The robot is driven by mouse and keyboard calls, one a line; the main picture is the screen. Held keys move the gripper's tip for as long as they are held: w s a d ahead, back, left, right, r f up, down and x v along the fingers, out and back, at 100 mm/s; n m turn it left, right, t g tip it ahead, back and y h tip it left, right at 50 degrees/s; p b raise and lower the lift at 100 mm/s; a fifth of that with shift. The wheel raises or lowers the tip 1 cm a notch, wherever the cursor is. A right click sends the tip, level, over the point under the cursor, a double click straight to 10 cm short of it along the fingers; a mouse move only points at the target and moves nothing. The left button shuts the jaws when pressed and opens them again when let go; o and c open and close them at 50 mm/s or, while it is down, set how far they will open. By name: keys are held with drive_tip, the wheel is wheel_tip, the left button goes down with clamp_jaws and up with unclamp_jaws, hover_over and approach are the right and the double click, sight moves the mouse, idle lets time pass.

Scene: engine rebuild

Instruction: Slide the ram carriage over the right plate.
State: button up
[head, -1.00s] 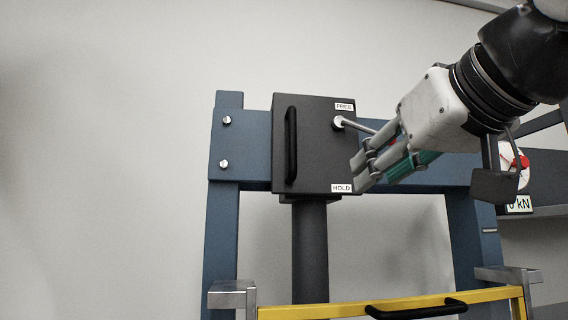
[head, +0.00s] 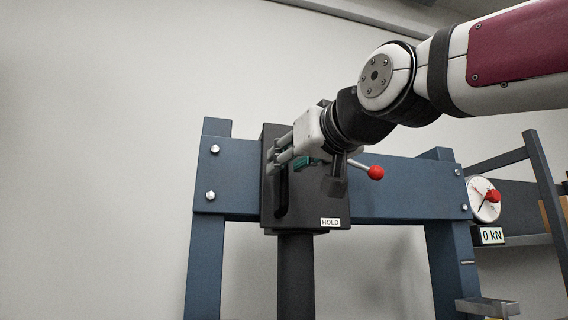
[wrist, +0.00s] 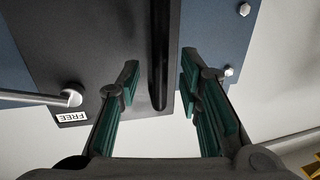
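The ram carriage (head: 306,212) is a dark box on the left part of the blue press beam, with the ram (head: 296,270) hanging below it. Its black vertical handle (head: 281,198) is on its front. My gripper (head: 273,158) is at the handle's upper part. In the wrist view the carriage (wrist: 105,30) fills the top, and my open fingers (wrist: 159,75) stand either side of the handle (wrist: 160,50), with gaps visible. The lever with a red knob (head: 376,172) points right; its pivot (wrist: 72,97) is beside the FREE label (wrist: 72,116). The right plate is not in view.
The blue crossbeam (head: 400,190) runs clear to the right of the carriage, up to the right post (head: 447,260). A dial gauge (head: 484,199) and a 0 kN display (head: 490,236) are at the right. A metal bracket (head: 487,308) sticks out at lower right.

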drive_tip(key=shift+x, duration=1.25)
clamp_jaws()
